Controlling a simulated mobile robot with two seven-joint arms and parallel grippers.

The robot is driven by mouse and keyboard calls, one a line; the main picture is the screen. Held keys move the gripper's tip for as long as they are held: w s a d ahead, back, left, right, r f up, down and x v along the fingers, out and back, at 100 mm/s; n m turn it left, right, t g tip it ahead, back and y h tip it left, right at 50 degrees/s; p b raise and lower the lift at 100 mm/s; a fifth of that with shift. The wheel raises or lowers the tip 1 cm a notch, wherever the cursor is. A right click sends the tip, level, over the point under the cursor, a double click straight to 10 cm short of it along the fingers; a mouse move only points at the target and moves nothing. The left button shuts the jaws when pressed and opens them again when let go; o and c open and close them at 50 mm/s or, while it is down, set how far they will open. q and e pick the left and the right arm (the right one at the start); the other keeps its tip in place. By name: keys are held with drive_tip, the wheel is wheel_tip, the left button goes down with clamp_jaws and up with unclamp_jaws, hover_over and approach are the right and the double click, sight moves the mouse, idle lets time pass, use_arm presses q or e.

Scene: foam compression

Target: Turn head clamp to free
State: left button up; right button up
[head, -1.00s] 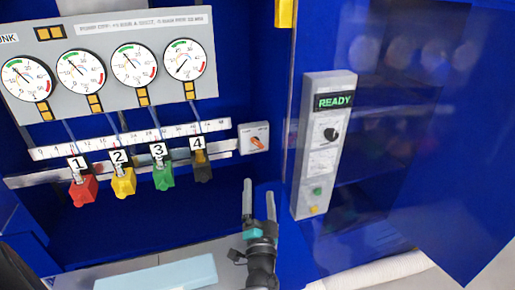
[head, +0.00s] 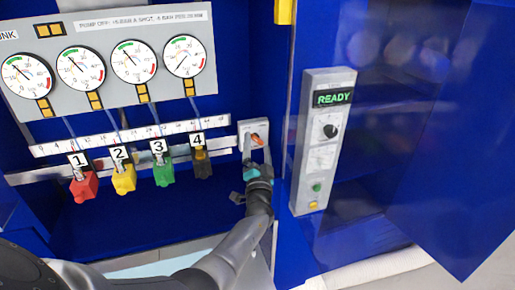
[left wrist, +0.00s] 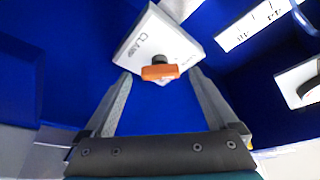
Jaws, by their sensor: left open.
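The head clamp is a small white box with an orange knob (head: 257,139) on the blue back wall, right of the numbered row in the head view. In the left wrist view the box (left wrist: 158,42) reads "CLAMP", and its orange knob (left wrist: 160,72) sits ahead of my fingers. My left gripper (head: 256,148) is open in front of the box; in the left wrist view its fingers (left wrist: 160,90) stand either side of the knob's line, with no clear contact. My right gripper is not in view.
Red (head: 84,187), yellow (head: 124,180), green (head: 163,173) and black (head: 202,165) numbered blocks hang left of the clamp. A gauge panel (head: 110,58) is above them. A grey control box (head: 323,140) showing "READY" stands close on the right.

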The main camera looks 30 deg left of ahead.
use_arm(q)
drive_tip(key=shift+w+a, duration=0.1)
drive_tip(key=shift+w, duration=0.05)
drive_tip(key=shift+r, duration=0.1)
drive_tip(key=c, duration=1.4)
drive_tip(key=shift+o, duration=0.2)
